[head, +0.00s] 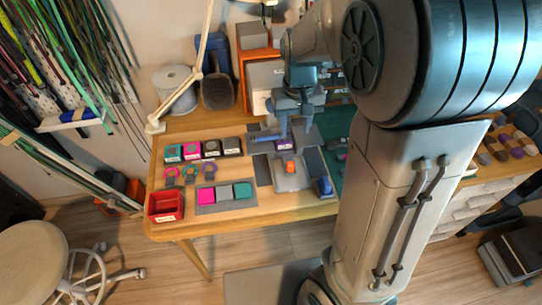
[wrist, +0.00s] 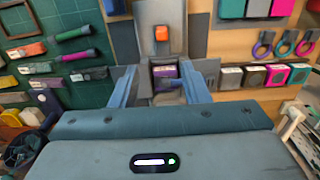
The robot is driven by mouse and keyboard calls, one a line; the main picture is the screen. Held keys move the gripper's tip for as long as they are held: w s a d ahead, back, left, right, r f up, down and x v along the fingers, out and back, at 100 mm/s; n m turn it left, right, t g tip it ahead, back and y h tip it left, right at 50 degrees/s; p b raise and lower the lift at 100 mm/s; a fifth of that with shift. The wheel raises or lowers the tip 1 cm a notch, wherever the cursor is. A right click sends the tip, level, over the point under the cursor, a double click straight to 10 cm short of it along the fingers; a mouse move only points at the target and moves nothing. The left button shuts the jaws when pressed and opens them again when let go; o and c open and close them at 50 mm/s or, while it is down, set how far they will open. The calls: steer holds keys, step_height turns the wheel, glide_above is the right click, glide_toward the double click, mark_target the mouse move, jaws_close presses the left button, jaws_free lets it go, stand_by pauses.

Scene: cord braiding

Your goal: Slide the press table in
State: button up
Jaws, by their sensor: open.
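I take the press table to be the grey plate (head: 292,182) in the middle of the desk, with a small orange piece (head: 289,167) on it. In the wrist view the plate (wrist: 161,14) and its orange piece (wrist: 161,34) lie straight beyond my fingers. A purple labelled block (wrist: 165,71) sits in a grey holder at the plate's end nearer my gripper; it also shows in the head view (head: 284,144). My gripper (wrist: 160,82) is open, its two blue fingers apart on either side of the purple block. I cannot tell whether they touch anything.
A row of labelled blocks (head: 210,148), several rings (head: 189,171), a mat with coloured blocks (head: 224,193) and a red bin (head: 166,206) lie to the left. A blue piece (head: 324,187) stands beside the plate. A green mat (wrist: 50,23) with tools lies on the other side.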

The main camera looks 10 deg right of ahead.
mark_target(290, 163)
step_height(290, 163, down, 14)
steer(key=shift+s+a+r+b, duration=0.1)
steer(key=shift+a+b, duration=0.05)
steer(key=shift+b, duration=0.55)
jaws_close()
